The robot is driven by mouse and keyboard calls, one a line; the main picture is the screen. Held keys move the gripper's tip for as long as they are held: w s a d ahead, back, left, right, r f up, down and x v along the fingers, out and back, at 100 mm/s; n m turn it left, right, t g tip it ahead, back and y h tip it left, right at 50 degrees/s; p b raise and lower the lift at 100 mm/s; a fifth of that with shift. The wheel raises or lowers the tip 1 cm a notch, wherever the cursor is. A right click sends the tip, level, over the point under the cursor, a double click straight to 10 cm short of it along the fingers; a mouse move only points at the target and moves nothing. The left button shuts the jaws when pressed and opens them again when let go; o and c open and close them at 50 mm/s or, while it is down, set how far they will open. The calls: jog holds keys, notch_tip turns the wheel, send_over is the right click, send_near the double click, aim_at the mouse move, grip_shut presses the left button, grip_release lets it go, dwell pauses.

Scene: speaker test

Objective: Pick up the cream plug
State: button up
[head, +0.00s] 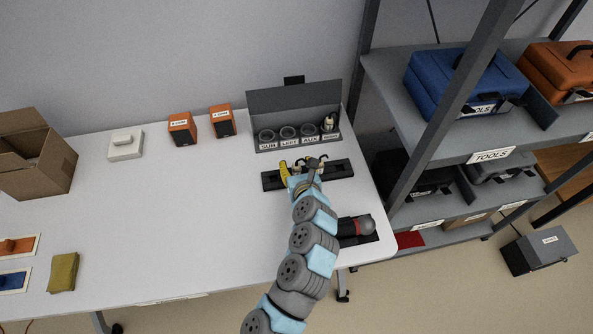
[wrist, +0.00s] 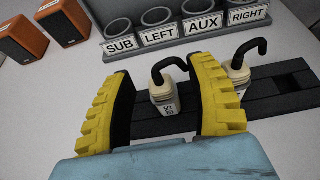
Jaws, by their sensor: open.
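My gripper (wrist: 160,72) is open, with its two yellow fingers spread. A cream plug (wrist: 164,96) with a black hooked cable and a printed label stands between the fingers in the wrist view, with a gap to the fingers visible. A second cream plug (wrist: 236,76) with a black hooked cable stands just beyond the right finger, partly hidden by it. Both stand at a dark slotted rack (wrist: 280,100). In the head view my gripper (head: 302,170) is over the rack (head: 340,170) and mostly hides the plugs there.
Behind the rack, a grey holder (head: 293,100) has cups labelled SUB, LEFT, AUX and RIGHT; a cream plug (head: 330,121) is in the rightmost cup. Two orange speakers (head: 182,128) stand to the left.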

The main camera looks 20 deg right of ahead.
grip_shut()
dwell(0.3)
